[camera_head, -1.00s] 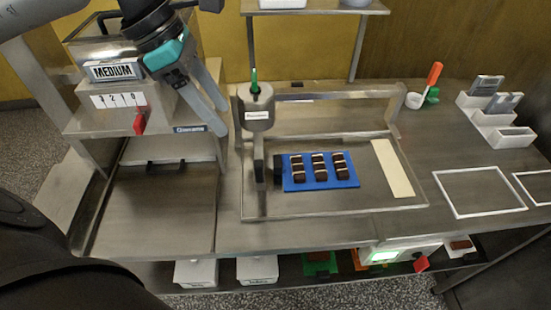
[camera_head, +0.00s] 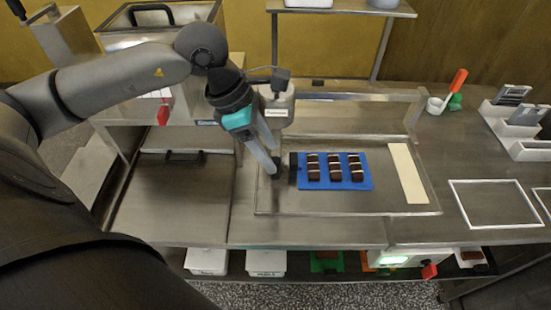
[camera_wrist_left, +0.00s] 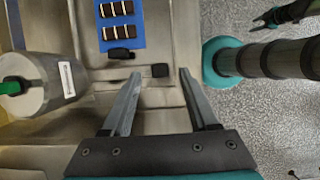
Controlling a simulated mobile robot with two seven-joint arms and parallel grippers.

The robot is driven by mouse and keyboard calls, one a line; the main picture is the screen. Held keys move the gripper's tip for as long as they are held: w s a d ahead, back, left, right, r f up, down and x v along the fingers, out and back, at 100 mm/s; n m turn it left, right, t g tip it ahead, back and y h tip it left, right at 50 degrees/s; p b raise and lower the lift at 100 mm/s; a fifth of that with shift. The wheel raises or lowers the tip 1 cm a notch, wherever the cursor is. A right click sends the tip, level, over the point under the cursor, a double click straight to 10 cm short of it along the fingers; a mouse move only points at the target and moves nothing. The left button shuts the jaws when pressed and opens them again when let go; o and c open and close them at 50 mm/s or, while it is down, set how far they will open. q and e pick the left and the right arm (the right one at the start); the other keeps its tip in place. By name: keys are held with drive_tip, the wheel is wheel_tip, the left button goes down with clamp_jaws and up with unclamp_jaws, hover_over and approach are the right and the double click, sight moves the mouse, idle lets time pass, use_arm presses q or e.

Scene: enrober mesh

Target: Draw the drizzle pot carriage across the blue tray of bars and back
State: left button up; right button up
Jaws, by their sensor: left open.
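The drizzle pot (camera_head: 279,106) is a grey cylinder with a white label, partly behind my left arm. It also shows in the left wrist view (camera_wrist_left: 38,88), with a green top. The blue tray (camera_head: 367,174) of dark striped bars lies just right of a black block (camera_head: 293,160); the tray also shows in the wrist view (camera_wrist_left: 120,44). My left gripper (camera_head: 270,172) is open below the pot, left of the tray. In the wrist view its fingers (camera_wrist_left: 159,74) stand either side of a small dark knob (camera_wrist_left: 160,70). A dark gripper-like end (camera_wrist_left: 265,18) shows top right there, too small to judge.
A metal frame (camera_head: 438,212) surrounds the tray, with a cream strip (camera_head: 408,172) at its right. A pot with an orange-handled spatula (camera_head: 455,85) stands at the back right. A white outlined rectangle (camera_head: 497,205) marks clear counter at right.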

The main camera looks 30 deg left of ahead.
sight(274, 160)
use_arm(q)
drive_tip(key=shift+x, duration=2)
drive_tip(key=shift+c, duration=0.2)
clamp_jaws()
drive_tip(key=shift+r, duration=0.1)
